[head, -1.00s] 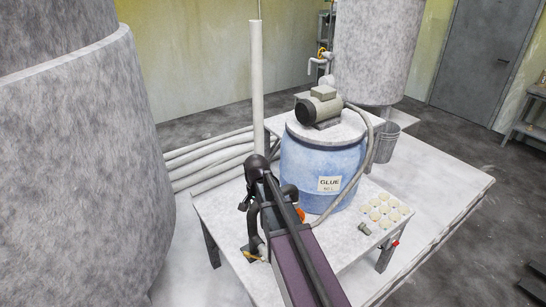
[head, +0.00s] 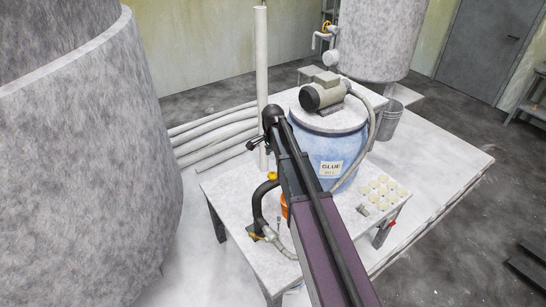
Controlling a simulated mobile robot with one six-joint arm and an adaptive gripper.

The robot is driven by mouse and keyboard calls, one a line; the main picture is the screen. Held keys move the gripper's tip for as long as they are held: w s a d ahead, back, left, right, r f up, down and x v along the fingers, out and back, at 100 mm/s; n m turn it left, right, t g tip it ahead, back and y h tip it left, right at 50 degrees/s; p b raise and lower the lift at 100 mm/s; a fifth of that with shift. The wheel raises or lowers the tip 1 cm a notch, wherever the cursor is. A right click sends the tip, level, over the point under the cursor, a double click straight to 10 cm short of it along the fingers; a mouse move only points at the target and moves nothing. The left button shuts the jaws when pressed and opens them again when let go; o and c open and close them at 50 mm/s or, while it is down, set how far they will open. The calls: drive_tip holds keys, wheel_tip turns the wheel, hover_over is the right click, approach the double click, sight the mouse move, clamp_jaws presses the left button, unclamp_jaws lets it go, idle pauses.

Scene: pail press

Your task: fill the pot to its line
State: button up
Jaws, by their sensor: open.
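A blue glue drum (head: 336,146) with a white GLUE label stands on the white table (head: 229,188). A grey motor pump sits on its lid. A grey hose (head: 371,128) runs down from the pump, partly hidden by my arm. Its metal fitting (head: 274,240) lies near the table's front left, beside an upright curved black pipe (head: 260,203) with a yellow end. An orange thing (head: 284,207), possibly the pot, is mostly hidden behind my arm; no line shows. My gripper (head: 252,144) is small in the head view, open and apart from these things, left of the drum.
A white upright post (head: 261,75) stands close behind my gripper. Several pale round pieces (head: 384,187) lie at the table's right. A large grey tank (head: 80,150) fills the left. A metal bucket (head: 389,120) and another tank (head: 375,40) stand behind.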

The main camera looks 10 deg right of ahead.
sight(272, 173)
drive_tip(key=shift+a+f, duration=0.1)
drive_tip(key=shift+f, duration=0.05)
wheel_tip(272, 173, down, 9)
drive_tip(key=b, duration=0.9)
drive_tip(key=shift+w, duration=0.1)
drive_tip(key=shift+c, duration=1)
drive_tip(key=shift+r, duration=0.2)
drive_tip(key=c, duration=0.4)
